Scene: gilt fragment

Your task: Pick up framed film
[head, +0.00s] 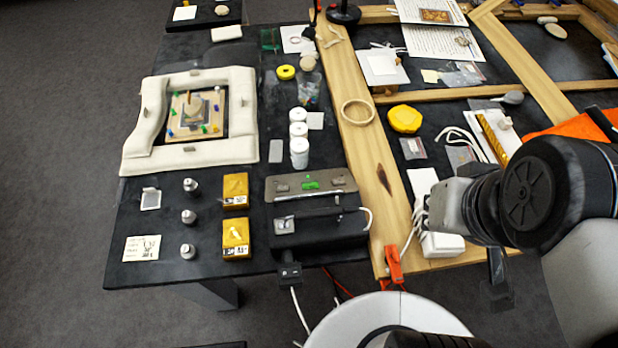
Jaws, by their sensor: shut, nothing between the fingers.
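A small white-framed square with a pale, see-through middle, which looks like the framed film (150,199), lies flat on the dark table (128,222) near its left edge. It is left of several small metal weights and above a white label card. Nothing covers it. My arm comes in from the right, far from the film, over the right part of the table. I cannot make out my gripper's fingers in the head view; the arm's own links appear to hide them.
A padded white surround (137,152) encloses a small board behind the film. Metal weights (188,217), yellow boxes (236,190), a black device (318,225) and white bottles (299,153) stand to the right. A label card (141,248) lies in front. A wooden frame (362,165) crosses the table.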

